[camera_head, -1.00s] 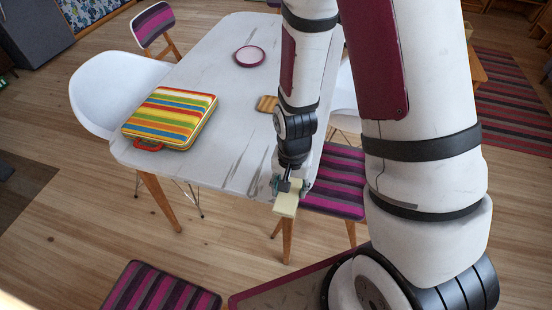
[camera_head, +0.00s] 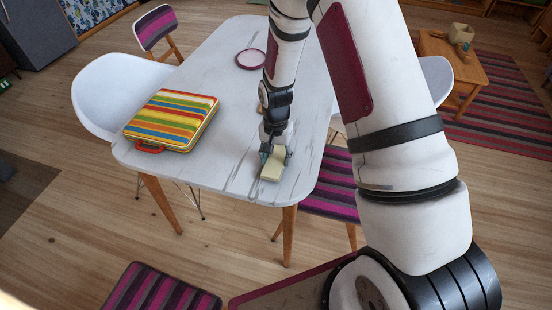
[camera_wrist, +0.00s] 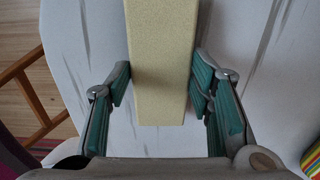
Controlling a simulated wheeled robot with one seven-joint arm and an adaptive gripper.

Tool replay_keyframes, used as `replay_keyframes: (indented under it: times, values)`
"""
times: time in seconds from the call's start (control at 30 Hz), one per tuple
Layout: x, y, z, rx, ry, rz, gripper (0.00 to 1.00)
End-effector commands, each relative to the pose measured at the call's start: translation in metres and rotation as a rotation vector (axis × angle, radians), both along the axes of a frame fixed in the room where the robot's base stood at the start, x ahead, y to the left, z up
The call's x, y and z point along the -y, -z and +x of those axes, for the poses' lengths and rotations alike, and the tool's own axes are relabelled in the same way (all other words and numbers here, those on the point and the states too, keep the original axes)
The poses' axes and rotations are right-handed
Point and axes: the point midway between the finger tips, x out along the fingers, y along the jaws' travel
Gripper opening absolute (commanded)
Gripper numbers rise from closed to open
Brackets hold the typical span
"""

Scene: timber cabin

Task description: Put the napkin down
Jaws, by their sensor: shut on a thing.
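The napkin (camera_head: 271,171) is a pale yellow, flat, oblong bundle. It is over the near right part of the white marbled table (camera_head: 225,175). I cannot tell whether it touches the tabletop. My gripper (camera_head: 275,155) points down and is shut on the napkin. In the wrist view the napkin (camera_wrist: 162,45) lies lengthwise between the two green-padded fingers of my gripper (camera_wrist: 162,80).
A striped case (camera_head: 172,120) with a red handle lies on the left of the table. A purple-rimmed plate (camera_head: 251,59) is farther back. My arm partly hides a small tan thing. Chairs surround the table. The front middle of the tabletop is clear.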

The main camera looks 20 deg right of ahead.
Motion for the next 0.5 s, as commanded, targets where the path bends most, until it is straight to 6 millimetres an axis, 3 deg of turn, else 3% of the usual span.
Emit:
replay_keyframes:
  times: [0.1, 0.43, 0.47, 0.5]
  values:
    - [-0.0001, 0.0117, -0.0002, 0.0, 0.0, 0.0, 0.2]
    - [-0.0002, 0.0148, 0.0002, 0.0, 0.0, 0.0, 0.2]
    - [-0.0002, 0.0151, 0.0002, 0.001, 0.0, 0.001, 0.5]
    - [-0.0002, 0.0145, 0.0, 0.001, 0.0, 0.0, 0.59]
